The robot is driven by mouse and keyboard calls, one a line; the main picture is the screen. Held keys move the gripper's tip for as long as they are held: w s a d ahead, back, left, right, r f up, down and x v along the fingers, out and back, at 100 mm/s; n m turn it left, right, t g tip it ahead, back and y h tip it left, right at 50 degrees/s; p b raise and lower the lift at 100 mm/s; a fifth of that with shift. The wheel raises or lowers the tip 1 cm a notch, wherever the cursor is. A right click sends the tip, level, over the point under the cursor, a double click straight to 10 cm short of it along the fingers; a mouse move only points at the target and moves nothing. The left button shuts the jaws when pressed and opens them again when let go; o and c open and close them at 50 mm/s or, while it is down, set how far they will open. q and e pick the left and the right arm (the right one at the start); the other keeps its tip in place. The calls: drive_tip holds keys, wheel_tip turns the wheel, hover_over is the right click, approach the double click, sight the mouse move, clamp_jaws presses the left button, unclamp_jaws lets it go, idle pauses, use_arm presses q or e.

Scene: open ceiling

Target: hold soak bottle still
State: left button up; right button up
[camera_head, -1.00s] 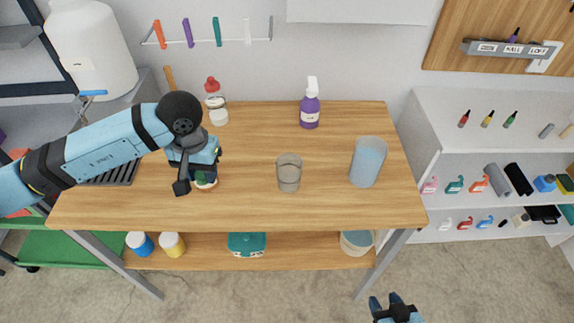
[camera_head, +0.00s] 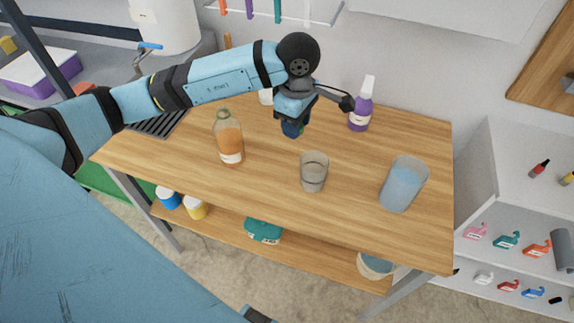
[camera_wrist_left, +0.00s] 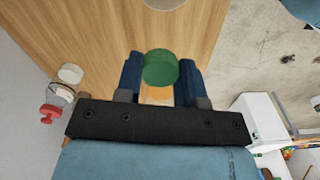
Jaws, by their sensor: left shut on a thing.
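An amber bottle (camera_head: 230,140) with a pale label stands upright on the wooden table (camera_head: 150,158), left of the clear glass. My left gripper (camera_head: 292,128) is above the table, behind and right of this bottle and apart from it. In the left wrist view its dark blue fingers (camera_wrist_left: 160,80) are shut on a round green cap (camera_wrist_left: 160,66). A tan patch shows below the cap. I cannot tell if anything hangs from the cap. My right gripper is not in view.
A clear glass (camera_head: 313,173) and a pitcher of bluish liquid (camera_head: 402,185) stand on the table's right half. A purple spray bottle (camera_head: 360,112) is at the back. A red-topped bottle (camera_wrist_left: 55,105) shows in the wrist view. The front left tabletop is clear.

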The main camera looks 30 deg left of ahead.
sight(286, 164)
use_arm(q)
drive_tip(key=n, duration=0.5)
drive_tip(key=shift+w+a+r+n+b, duration=0.1)
drive_tip(key=shift+w+a+n+b, duration=0.2)
drive_tip(key=shift+a+n+b, duration=0.1)
drive_tip(key=n, duration=0.2)
drive_tip(key=shift+w+a+r+n, duration=0.15)
drive_tip(key=shift+n, duration=0.25)
drive_tip(key=a+f+n+b, duration=0.1)
drive_tip(key=f+n, duration=0.5)
drive_tip(key=n, duration=0.1)
drive_tip(key=w+a+f+n+b, duration=0.1)
drive_tip(key=f+n, duration=0.5)
drive_tip(key=n, duration=0.1)
drive_tip(key=a+f+n+b, duration=0.1)
drive_tip(key=f+n, duration=0.5)
drive_tip(key=n, duration=0.1)
drive_tip(key=shift+w+n, duration=0.25)
drive_tip(key=shift+n, duration=0.15)
drive_tip(key=shift+f, duration=0.15)
drive_tip(key=o, duration=1)
